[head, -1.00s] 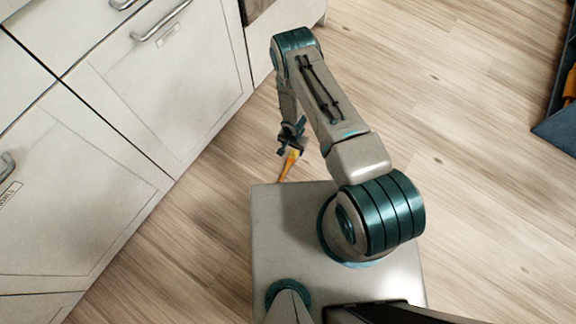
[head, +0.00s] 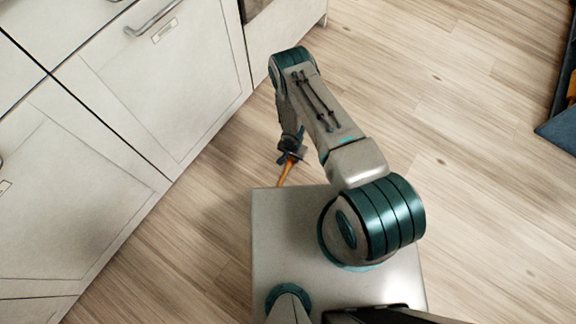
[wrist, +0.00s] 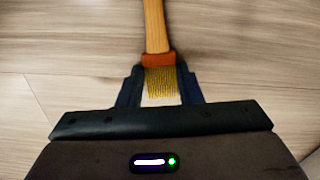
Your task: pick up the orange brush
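The orange brush (wrist: 153,42) is in the wrist view, with its wooden handle pointing up and out of the frame. Its red-orange collar and yellow bristles lie between the two dark fingers of my gripper (wrist: 160,77). In the head view my gripper (head: 291,155) is low in front of my base. The brush handle (head: 284,178) sticks out below it, tilted toward the lower left. Whether the brush is clear of the floor I cannot tell.
White cabinets (head: 160,90) with metal handles stand along the left. A dark blue shelf or bin (head: 560,125) with something orange in it is at the right edge. The wooden floor (head: 460,190) between is clear.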

